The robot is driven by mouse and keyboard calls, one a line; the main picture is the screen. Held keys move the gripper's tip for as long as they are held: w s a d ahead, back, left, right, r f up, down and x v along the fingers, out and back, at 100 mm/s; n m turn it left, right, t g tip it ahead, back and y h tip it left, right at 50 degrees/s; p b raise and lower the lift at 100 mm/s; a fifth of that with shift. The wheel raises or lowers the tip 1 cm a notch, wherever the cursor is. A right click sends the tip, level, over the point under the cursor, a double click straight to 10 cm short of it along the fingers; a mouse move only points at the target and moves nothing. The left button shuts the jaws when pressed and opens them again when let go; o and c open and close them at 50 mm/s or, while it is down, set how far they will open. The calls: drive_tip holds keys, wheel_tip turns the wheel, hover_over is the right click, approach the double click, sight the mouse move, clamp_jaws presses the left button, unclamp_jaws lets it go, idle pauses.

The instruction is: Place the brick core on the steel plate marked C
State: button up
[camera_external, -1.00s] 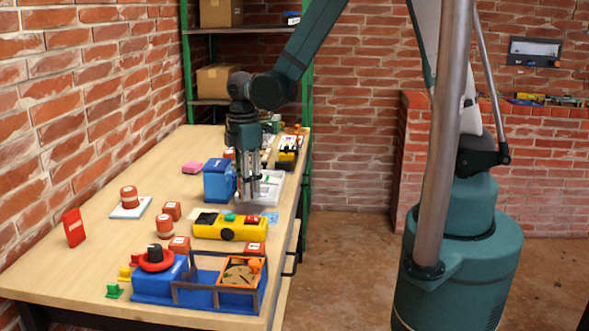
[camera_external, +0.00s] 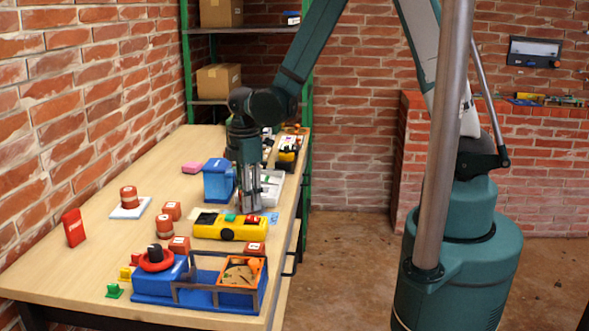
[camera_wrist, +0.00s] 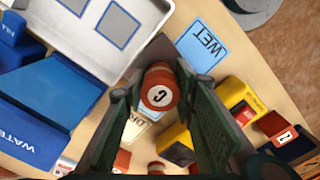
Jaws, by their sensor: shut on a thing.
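The brick core (camera_wrist: 159,88), a red-brown cylinder with a white top marked C, sits between the fingers of my gripper (camera_wrist: 158,100) in the wrist view. My gripper is shut on it. In the external view my gripper (camera_external: 251,205) points down behind the yellow device, beside the blue box; the core cannot be made out there. I cannot identify a steel plate marked C in either view. A white plate (camera_external: 118,213) with another brick core (camera_external: 129,197) on it stands at the left of the table; any mark on the plate is unreadable.
A blue WET card (camera_wrist: 202,45) and a yellow device (camera_external: 228,229) are close by. A blue fixture (camera_external: 150,287) stands at the front.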

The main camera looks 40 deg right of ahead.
drive_tip(key=shift+f, duration=0.15)
drive_tip(key=o, duration=0.7)
drive_tip(key=shift+c, duration=0.2)
drive_tip(key=shift+r+p, duration=0.9)
drive_tip(key=shift+r, duration=5.3)
